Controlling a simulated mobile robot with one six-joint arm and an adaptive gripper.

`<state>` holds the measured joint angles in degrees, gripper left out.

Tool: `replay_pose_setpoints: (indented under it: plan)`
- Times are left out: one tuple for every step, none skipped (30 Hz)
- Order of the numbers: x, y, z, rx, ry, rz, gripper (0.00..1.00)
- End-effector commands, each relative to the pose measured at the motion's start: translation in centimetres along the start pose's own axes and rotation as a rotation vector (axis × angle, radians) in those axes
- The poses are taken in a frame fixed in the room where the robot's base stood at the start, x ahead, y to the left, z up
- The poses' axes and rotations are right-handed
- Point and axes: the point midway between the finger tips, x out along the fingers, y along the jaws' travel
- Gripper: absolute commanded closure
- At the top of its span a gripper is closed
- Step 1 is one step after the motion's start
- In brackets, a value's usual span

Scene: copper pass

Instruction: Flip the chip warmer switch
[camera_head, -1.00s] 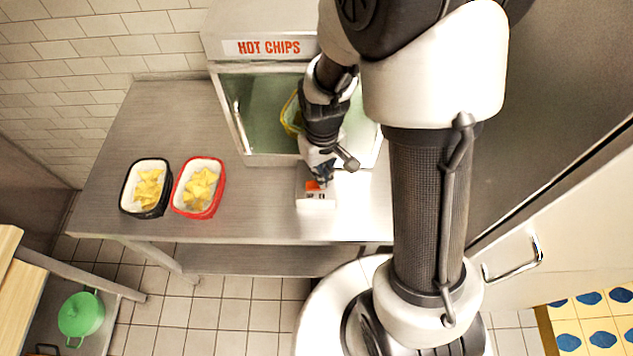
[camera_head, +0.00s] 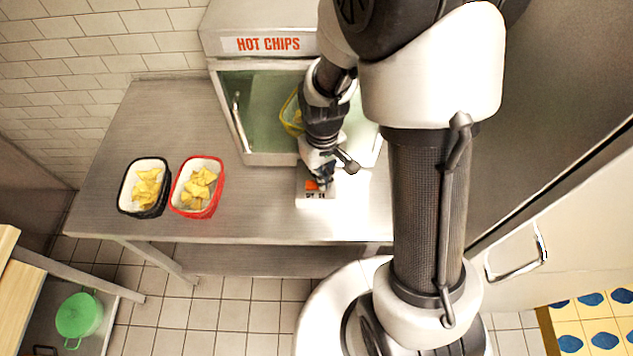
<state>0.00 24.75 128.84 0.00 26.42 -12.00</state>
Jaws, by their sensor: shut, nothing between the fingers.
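The chip warmer (camera_head: 223,47) is a steel cabinet with a glass front and a "HOT CHIPS" sign, standing at the back of the steel table. A small light box with an orange-red switch (camera_head: 312,185) sits on the table in front of it. My gripper (camera_head: 321,181) is shut and empty, pointing down at the back of the switch box, at or just above the orange part. Whether the fingertips touch the switch cannot be told. My gripper and wrist hide part of the box and part of the warmer's glass.
A black basket (camera_head: 146,208) and a red basket (camera_head: 206,210), both with chips, stand on the left of the steel table (camera_head: 110,150). A yellow basket (camera_head: 291,112) shows behind the warmer's glass. The table between the red basket and the switch box is clear.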

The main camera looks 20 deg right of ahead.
Motion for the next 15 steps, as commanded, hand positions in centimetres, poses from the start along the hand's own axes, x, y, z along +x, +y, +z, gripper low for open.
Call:
replay_pose_setpoints:
  plan:
    - [0.14,0.00,0.01,0.000,0.000,0.000,1.00]
    - [0.19,0.00,0.01,0.000,0.000,0.000,1.00]
    - [0.25,0.00,0.01,0.000,0.000,0.000,1.00]
    - [0.29,0.00,0.01,0.000,0.000,0.000,1.00]
    - [0.34,0.00,0.01,0.000,0.000,0.000,1.00]
    - [0.40,0.00,0.01,0.000,0.000,0.000,1.00]
    - [0.44,0.00,0.01,0.000,0.000,0.000,1.00]
    - [0.49,0.00,0.01,0.000,0.000,0.000,1.00]
    - [0.55,0.00,0.01,0.000,0.000,0.000,1.00]
    - [0.59,0.00,0.02,0.000,0.000,0.000,1.00]
    - [0.64,0.00,0.01,0.000,0.000,0.000,1.00]
    - [0.70,0.00,0.01,0.000,0.000,0.000,1.00]
    - [0.74,0.00,0.01,0.000,0.000,0.000,1.00]
    - [0.79,0.00,0.01,0.000,0.000,0.000,1.00]
    - [0.85,0.00,0.01,0.000,0.000,0.000,1.00]
